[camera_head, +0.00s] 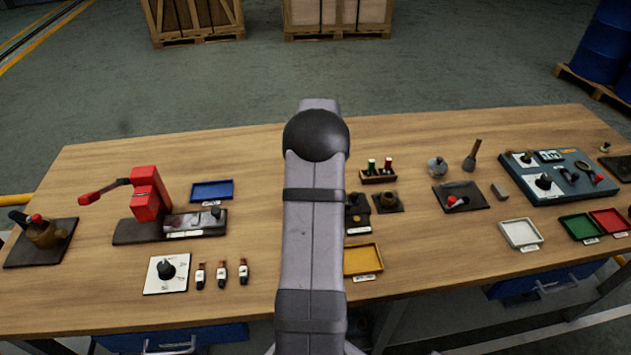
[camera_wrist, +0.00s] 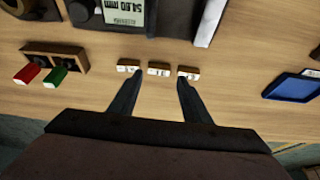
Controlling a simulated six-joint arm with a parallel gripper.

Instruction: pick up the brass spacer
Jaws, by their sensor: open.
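My gripper (camera_wrist: 160,76) is open and empty in the wrist view, its two dark fingers reaching towards a row of three small brownish blocks with white labels: a left one (camera_wrist: 129,66), a middle one (camera_wrist: 159,69) and a right one (camera_wrist: 189,73). The middle block lies in line with the gap between the fingertips. I cannot read the labels or tell which block, if any, is the brass spacer. In the head view my arm hides the gripper and these blocks. A small brass-coloured piece (camera_head: 605,147) stands at the far right; I cannot tell what it is.
A holder (camera_wrist: 52,57) with red and green pieces is left of the blocks. A device with a display (camera_wrist: 125,12) lies close beyond them. A blue tray (camera_wrist: 293,86) is at the right. The head view shows a red press (camera_head: 147,193) at left.

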